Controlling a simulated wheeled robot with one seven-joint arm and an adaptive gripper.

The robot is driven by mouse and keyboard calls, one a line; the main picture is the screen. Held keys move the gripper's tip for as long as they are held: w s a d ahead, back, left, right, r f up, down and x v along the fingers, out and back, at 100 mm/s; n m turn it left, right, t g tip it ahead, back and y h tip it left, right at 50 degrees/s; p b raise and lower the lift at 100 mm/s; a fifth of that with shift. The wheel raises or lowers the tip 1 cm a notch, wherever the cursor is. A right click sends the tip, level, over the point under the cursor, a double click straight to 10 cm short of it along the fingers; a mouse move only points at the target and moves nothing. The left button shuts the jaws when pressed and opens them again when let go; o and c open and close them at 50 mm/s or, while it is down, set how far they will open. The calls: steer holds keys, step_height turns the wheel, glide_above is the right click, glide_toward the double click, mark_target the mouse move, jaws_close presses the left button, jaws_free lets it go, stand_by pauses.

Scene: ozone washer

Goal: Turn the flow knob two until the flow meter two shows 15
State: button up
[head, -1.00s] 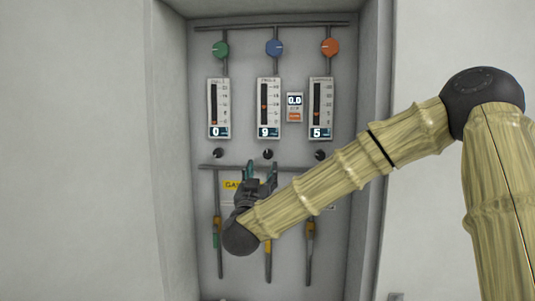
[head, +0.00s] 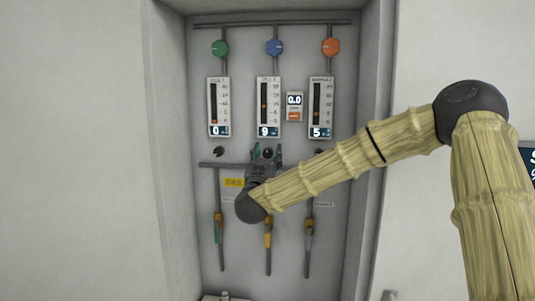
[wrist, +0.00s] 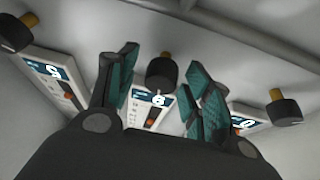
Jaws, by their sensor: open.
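Flow meter two (head: 269,107) is the middle of three white upright gauges in the head view and reads 9. Flow knob two (head: 268,153) is the small black knob below it. My gripper (head: 267,155) is open, with its fingertips at that knob's height, one on each side in the picture. In the wrist view, the black knob (wrist: 161,72) shows between the two teal finger pads (wrist: 159,66). A gap is visible on both sides of it, and I cannot tell how deep the fingers reach.
The left meter (head: 219,107) reads 0 and the right meter (head: 320,107) reads 5. Their black knobs flank the middle one. Green, blue and orange valves (head: 274,47) sit above. A horizontal pipe (head: 215,165) runs below the knobs. Recess walls stand at both sides.

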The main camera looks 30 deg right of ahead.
steer(key=c, duration=1)
steer(key=shift+f+m+b, duration=0.2)
steer(key=shift+m+b, duration=0.2)
steer(key=shift+b, duration=0.35)
